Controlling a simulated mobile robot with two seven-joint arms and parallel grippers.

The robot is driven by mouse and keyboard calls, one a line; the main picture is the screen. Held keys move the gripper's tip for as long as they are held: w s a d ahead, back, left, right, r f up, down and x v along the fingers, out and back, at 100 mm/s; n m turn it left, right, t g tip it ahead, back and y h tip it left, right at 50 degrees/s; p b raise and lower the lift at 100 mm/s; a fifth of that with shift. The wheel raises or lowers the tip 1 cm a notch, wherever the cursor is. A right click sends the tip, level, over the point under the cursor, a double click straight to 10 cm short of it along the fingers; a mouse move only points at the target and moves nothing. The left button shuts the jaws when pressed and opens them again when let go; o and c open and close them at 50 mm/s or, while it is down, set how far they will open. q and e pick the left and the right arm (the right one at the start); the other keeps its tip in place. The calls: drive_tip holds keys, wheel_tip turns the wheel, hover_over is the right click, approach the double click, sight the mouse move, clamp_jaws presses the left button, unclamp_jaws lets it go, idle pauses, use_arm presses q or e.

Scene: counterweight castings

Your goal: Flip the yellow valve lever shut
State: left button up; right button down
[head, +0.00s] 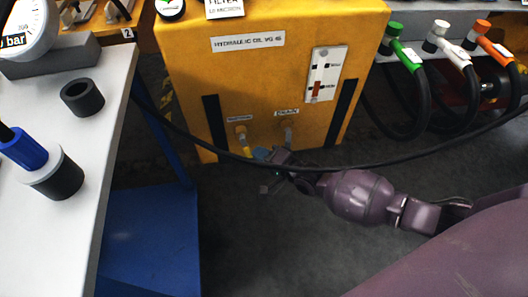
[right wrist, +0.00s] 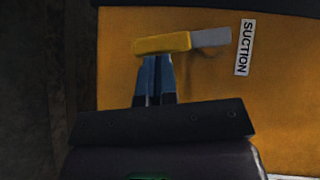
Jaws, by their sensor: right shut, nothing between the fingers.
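The yellow valve lever (head: 246,149) hangs below the small label at the lower front of the yellow oil tank (head: 240,75). In the right wrist view, the lever (right wrist: 162,44) lies sideways, in line with a grey metal part (right wrist: 210,38) beside the "SUCTION" label (right wrist: 244,47). My right gripper (head: 259,153) is at the lever's right side in the head view. Its blue fingers (right wrist: 153,62) are shut together with nothing between them, and their tips are at the lever's edge. I cannot tell whether they touch it. My left gripper is not in view.
A black cable (head: 395,159) crosses in front of the tank and over my right arm. A drain fitting (head: 288,135) is right of the lever. Coloured hose couplings (head: 405,55) hang at the right. A white-topped bench (head: 105,120) stands left; dark floor lies below.

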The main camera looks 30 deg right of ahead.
use_arm(q)
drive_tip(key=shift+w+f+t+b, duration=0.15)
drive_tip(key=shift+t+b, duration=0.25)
drive_tip(key=shift+b, duration=0.6)
use_arm(e)
drive_tip(key=shift+w+a+f+m+t+y, duration=0.2)
drive_tip(key=shift+a+f+m+t+y, duration=0.15)
drive_tip(key=shift+a, duration=0.3)
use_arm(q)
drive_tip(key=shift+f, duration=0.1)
